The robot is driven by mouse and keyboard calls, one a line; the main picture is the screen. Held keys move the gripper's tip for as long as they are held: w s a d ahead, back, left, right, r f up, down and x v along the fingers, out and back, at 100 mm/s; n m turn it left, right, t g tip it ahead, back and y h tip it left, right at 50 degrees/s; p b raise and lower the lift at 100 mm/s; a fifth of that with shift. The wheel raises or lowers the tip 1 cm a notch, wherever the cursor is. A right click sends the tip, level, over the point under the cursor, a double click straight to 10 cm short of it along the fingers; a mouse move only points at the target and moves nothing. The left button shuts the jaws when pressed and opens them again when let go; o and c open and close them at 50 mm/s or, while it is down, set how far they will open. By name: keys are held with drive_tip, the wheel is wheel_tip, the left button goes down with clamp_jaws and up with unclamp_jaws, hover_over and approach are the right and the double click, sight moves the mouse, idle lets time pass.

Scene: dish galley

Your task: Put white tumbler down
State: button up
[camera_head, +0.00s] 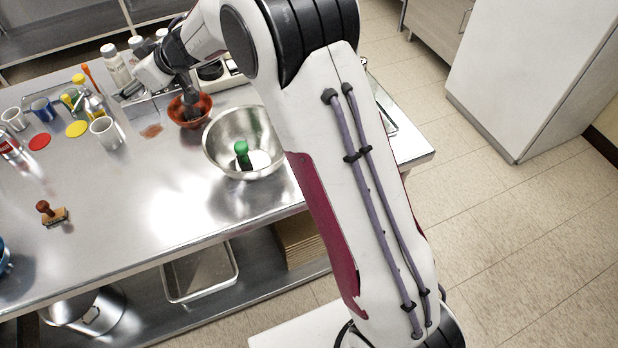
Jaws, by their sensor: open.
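Two white tumblers stand upright on the steel counter (140,190). The nearer white tumbler (104,135) is left of the steel bowl. The other white tumbler (13,120) is at the far left. I cannot tell which one the task names. My gripper (190,108) is small and dark at the back of the counter, in front of or over the red-orange bowl (204,112). It is open, with no tumbler seen in it. It is to the right of the nearer tumbler and apart from it in the picture. Its fingertips are hard to make out.
A steel bowl (217,151) with a green-topped item stands near the front edge. Bottles (116,66), a blue cup (42,109), a red disc (40,141) and a yellow disc (77,129) crowd the back left. A stamp (52,213) lies at front left. The front middle is clear.

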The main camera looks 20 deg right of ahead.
drive_tip(key=s+d+r+m+t+h, duration=0.2)
drive_tip(key=d+r+m+t+h, duration=0.15)
drive_tip(key=d+r, duration=0.85)
drive_tip(key=s+d+r+m+h, duration=0.4)
drive_tip(key=s+d+h, duration=0.2)
drive_tip(key=s+d, duration=0.65)
drive_tip(key=s+d+f+m+g, duration=0.1)
drive_tip(key=s+d, duration=0.2)
drive_tip(key=s, duration=0.4)
drive_tip(key=s+d+f+m+g, duration=0.1)
drive_tip(key=s+d+f+g, duration=0.1)
drive_tip(key=s, duration=0.5)
drive_tip(key=s+a+f+g, duration=0.1)
drive_tip(key=s+f, duration=0.2)
drive_tip(key=s, duration=0.6)
drive_tip(key=s+a+f+g+y, duration=0.1)
drive_tip(key=s+f, duration=0.3)
drive_tip(key=s, duration=0.5)
drive_tip(key=shift+a+f+g, duration=0.15)
drive_tip(key=shift+a+g, duration=0.4)
drive_tip(key=shift+a, duration=0.1)
